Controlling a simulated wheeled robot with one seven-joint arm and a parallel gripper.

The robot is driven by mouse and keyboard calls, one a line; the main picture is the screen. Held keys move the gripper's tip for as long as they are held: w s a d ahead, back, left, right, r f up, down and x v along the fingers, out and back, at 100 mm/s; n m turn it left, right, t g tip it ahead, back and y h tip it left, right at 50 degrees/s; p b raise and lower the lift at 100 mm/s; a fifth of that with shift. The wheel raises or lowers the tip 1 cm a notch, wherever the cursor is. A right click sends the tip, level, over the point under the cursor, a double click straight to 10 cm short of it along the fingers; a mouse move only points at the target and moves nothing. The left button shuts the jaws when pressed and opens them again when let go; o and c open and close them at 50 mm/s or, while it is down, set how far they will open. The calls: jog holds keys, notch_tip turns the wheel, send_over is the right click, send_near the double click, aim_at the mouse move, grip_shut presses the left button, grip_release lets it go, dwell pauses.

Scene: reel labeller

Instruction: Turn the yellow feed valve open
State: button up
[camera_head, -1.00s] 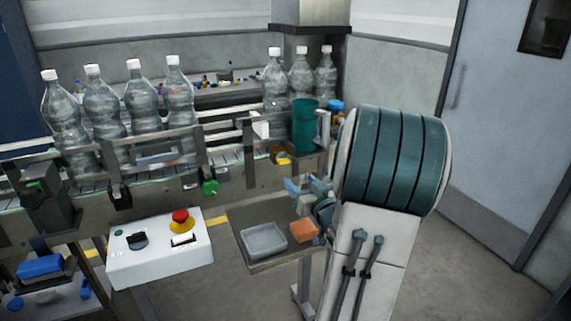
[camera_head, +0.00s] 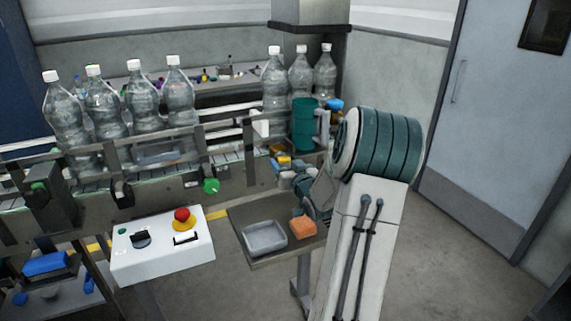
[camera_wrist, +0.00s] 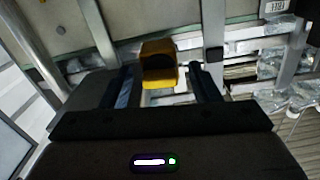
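The yellow feed valve (camera_head: 284,160) sits on the front of the conveyor, below the green cylinder, and is partly covered by my gripper in the head view. In the wrist view the yellow valve (camera_wrist: 158,70) lies ahead, between the lines of my two fingers, with a dark hollow in its face. My gripper (camera_wrist: 165,84) is open, one finger on each side of the valve. I see no finger clearly pressing on it. In the head view my gripper (camera_head: 281,168) is small and partly hidden by my arm.
Clear bottles (camera_head: 143,105) stand on the conveyor. A green cylinder (camera_head: 304,125) stands just above the valve. A green knob (camera_head: 211,186) is to the left. Below are a white control box (camera_head: 160,260) with a red button and a shelf with a grey tray (camera_head: 265,237) and orange block (camera_head: 303,227).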

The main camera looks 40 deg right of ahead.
jog(key=c, duration=0.9)
jog(key=shift+f+b, duration=0.15)
jog(key=shift+b, duration=0.15)
jog(key=shift+n+b, duration=0.6)
jog(key=shift+b, duration=0.5)
jog(key=o, duration=1)
